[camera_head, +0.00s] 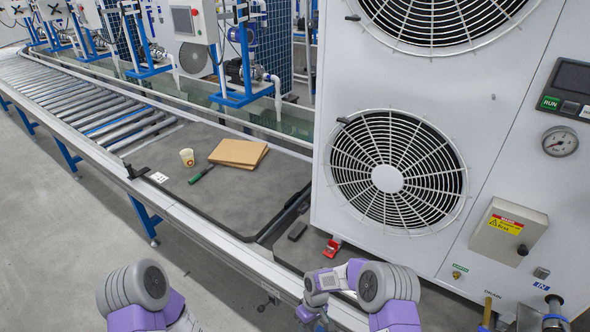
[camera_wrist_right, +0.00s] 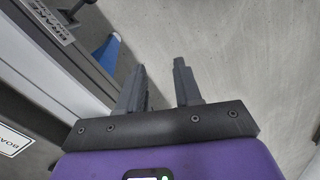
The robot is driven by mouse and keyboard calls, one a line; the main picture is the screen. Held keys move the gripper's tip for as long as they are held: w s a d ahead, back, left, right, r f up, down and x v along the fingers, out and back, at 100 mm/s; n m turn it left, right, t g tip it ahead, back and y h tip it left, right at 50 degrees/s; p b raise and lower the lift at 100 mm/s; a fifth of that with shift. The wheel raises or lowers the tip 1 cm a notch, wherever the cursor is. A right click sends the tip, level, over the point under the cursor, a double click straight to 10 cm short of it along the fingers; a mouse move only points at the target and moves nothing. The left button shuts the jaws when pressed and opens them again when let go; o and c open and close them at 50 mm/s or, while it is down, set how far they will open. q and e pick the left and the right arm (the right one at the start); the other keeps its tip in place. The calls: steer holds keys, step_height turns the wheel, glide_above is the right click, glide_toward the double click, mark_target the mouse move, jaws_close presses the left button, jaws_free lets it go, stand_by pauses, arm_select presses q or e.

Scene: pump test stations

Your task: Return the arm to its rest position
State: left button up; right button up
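My right gripper (camera_wrist_right: 160,70) shows in the right wrist view with its two fingers apart and nothing between them. The grey floor is below it, and the conveyor's metal edge is to its left. In the head view, my right arm (camera_head: 345,280) is folded at the bottom, in front of the conveyor's near rail, with its hand low and partly cut off by the picture edge. My left arm (camera_head: 140,295) shows only as a grey and purple part at the bottom left; its gripper is out of the picture.
A conveyor rail (camera_head: 215,232) runs close in front of my arms. On the grey mat (camera_head: 225,205) are a paper cup (camera_head: 187,158), cardboard (camera_head: 238,153) and a green-handled tool (camera_head: 201,174). A red item (camera_head: 332,248) lies near the large fan unit (camera_head: 480,150). Floor at left is clear.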

steer(key=s+d+f+m+t+y+b, duration=0.1)
steer(key=s+m, duration=0.4)
steer(key=s, duration=0.5)
steer(key=s+d+f+m+t+y+b, duration=0.1)
steer(key=s+d+f+m+t+b, duration=0.1)
steer(key=s, duration=0.7)
steer(key=d+f+m+b, duration=0.1)
steer(key=d+m, duration=0.1)
steer(key=m, duration=0.1)
steer(key=shift+s+d+y+b, duration=0.3)
steer(key=shift+s+b, duration=0.05)
steer(key=shift+s, duration=0.05)
